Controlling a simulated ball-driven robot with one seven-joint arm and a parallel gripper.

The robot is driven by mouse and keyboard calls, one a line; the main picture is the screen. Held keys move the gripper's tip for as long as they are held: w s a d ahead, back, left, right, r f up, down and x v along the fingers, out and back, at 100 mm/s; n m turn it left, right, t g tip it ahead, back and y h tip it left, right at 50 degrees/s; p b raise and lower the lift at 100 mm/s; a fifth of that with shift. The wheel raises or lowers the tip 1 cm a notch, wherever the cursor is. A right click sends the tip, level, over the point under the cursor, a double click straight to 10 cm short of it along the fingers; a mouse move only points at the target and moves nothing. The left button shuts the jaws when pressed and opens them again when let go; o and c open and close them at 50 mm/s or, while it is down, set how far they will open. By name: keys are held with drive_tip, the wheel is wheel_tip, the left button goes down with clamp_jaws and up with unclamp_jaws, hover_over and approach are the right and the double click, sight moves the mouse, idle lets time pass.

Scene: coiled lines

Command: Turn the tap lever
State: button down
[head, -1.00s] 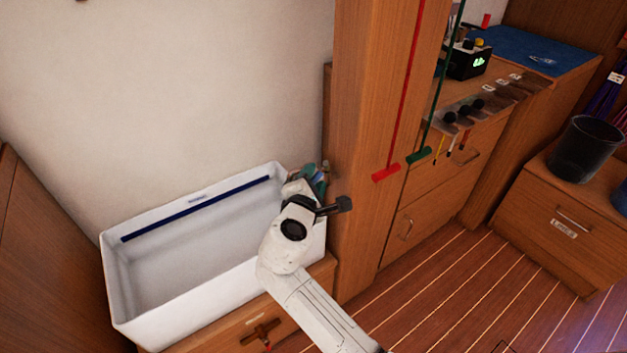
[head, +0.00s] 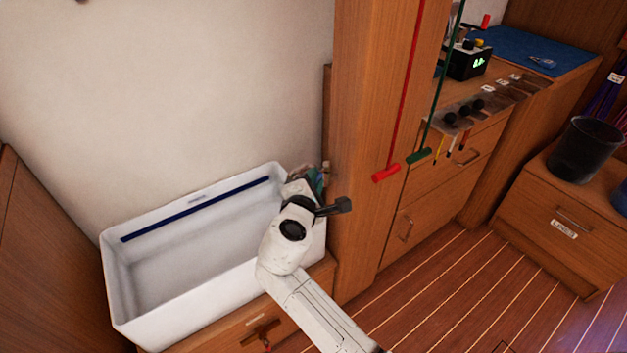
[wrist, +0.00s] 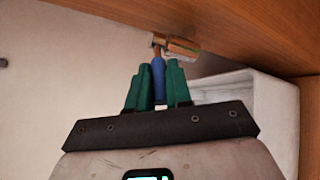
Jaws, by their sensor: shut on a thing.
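The tap lever (wrist: 158,75) has a blue grip and shows upright between my fingers in the wrist view. The brass-coloured tap (wrist: 160,40) is just beyond it, beside the wooden panel. My gripper (wrist: 156,80) has green fingers, one on each side of the blue grip, and is shut on it. In the head view my gripper (head: 316,178) is at the far right end of the white basin, close to the wooden post. My own wrist hides most of the lever and tap there.
The white basin (head: 125,285) stands on a wooden cabinet and looks empty. The wooden post (head: 355,150) rises close on the right of my gripper. A red T-handle (head: 386,173) and a green T-handle (head: 418,156) hang from lines on it.

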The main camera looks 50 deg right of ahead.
drive_tip(key=shift+w+d+m+g+h, duration=0.1)
drive_tip(key=shift+w+m+g+h, duration=0.25)
drive_tip(key=shift+m+g, duration=0.6)
drive_tip(key=shift+w+a+m+g+h, duration=0.1)
drive_tip(key=shift+w+m+g+h, duration=0.15)
drive_tip(key=shift+w+m+g, duration=0.65)
drive_tip(key=shift+d+m+g+h, duration=0.1)
drive_tip(key=shift+m+g+h, duration=0.2)
drive_tip(key=shift+m+g, duration=0.7)
drive_tip(key=shift+n+g, duration=0.35)
drive_tip(key=c, duration=1.1)
unclamp_jaws()
drive_tip(key=v, duration=1)
drive_tip(key=shift+a+p, duration=0.3)
drive_tip(key=shift+a, duration=0.1)
drive_tip(key=shift+r, duration=0.1)
